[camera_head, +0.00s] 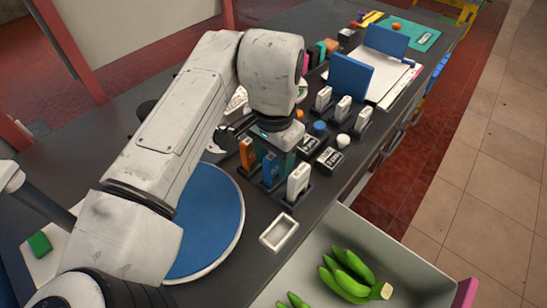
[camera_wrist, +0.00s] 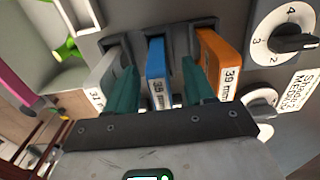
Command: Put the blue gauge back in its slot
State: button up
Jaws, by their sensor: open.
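The blue gauge (camera_wrist: 156,75) stands upright in the middle slot of a dark holder (camera_wrist: 138,38), between a white gauge (camera_wrist: 103,75) and an orange gauge (camera_wrist: 218,62). In the head view the blue gauge (camera_head: 269,168) is partly covered by my arm's end. My gripper (camera_wrist: 158,76) is open, with one teal finger on each side of the blue gauge and a gap visible to it. The slot's bottom is hidden, so I cannot tell how deep the gauge sits.
A dial (camera_wrist: 283,38) is beside the holder in the wrist view. In the head view, a round blue disc (camera_head: 208,220) and a small white tray (camera_head: 279,232) are near the holder. Several white gauges (camera_head: 342,108) stand behind. Green bananas (camera_head: 348,275) lie in an open drawer.

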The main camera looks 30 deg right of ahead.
notch_tip(320, 180, up, 10)
jog(key=shift+r, duration=0.15)
dwell(0.3)
